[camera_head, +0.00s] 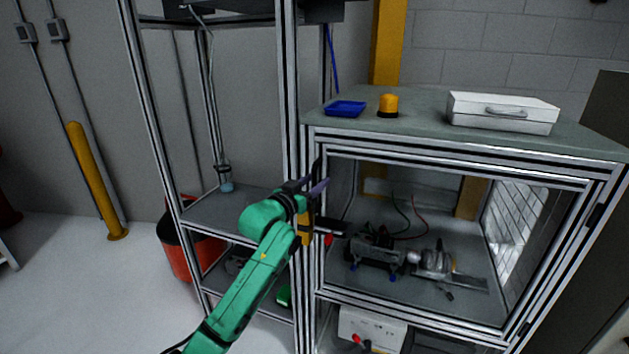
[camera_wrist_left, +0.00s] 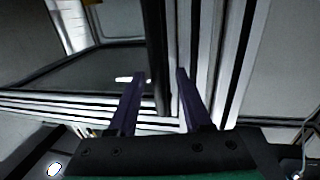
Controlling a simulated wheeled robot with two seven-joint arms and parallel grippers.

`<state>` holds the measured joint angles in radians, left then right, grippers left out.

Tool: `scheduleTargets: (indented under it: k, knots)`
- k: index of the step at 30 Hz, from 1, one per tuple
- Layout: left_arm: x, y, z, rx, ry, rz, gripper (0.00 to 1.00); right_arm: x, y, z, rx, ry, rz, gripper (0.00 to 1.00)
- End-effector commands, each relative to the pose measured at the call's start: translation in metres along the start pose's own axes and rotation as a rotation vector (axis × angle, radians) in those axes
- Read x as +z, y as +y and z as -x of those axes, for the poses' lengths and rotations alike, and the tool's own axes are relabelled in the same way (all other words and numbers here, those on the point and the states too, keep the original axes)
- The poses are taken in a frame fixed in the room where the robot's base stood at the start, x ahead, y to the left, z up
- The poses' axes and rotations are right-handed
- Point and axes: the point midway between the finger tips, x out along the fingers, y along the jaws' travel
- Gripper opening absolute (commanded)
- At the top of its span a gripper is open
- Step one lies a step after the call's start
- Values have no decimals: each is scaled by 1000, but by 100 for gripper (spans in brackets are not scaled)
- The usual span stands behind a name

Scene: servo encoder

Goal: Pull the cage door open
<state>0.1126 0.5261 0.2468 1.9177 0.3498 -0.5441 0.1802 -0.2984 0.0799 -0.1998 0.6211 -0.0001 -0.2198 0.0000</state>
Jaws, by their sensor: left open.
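The cage door (camera_head: 450,165) is a clear panel in an aluminium frame, and it looks closed on the front of the cage. Dark hinges (camera_head: 596,213) sit on its right side. A black upright handle (camera_head: 318,170) is at its left edge, partly hidden by my left gripper (camera_head: 315,187). In the left wrist view, my left gripper (camera_wrist_left: 160,76) is open, with one purple finger on each side of the black handle bar (camera_wrist_left: 157,45). I cannot tell whether either finger touches it. My right gripper is not in view.
A blue tray (camera_head: 345,108), an orange beacon (camera_head: 388,104) and a white case (camera_head: 502,112) sit on the cage top. Servo equipment (camera_head: 378,252) lies inside. An open shelf rack (camera_head: 225,210) and a red bin (camera_head: 178,252) stand left. Clear floor lies at far left.

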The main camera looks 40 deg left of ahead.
Motion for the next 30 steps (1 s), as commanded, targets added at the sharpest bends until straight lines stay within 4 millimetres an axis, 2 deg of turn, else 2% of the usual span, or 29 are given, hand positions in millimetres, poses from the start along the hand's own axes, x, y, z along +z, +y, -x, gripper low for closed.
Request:
scheduleTargets:
  k: [3, 7, 30]
  knots:
    - [0, 0, 0, 0, 0, 1, 50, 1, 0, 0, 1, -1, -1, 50]
    - [0, 0, 0, 0, 0, 1, 0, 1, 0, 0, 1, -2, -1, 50]
    - [1, 0, 1, 1, -1, 2, 0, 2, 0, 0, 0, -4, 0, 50]
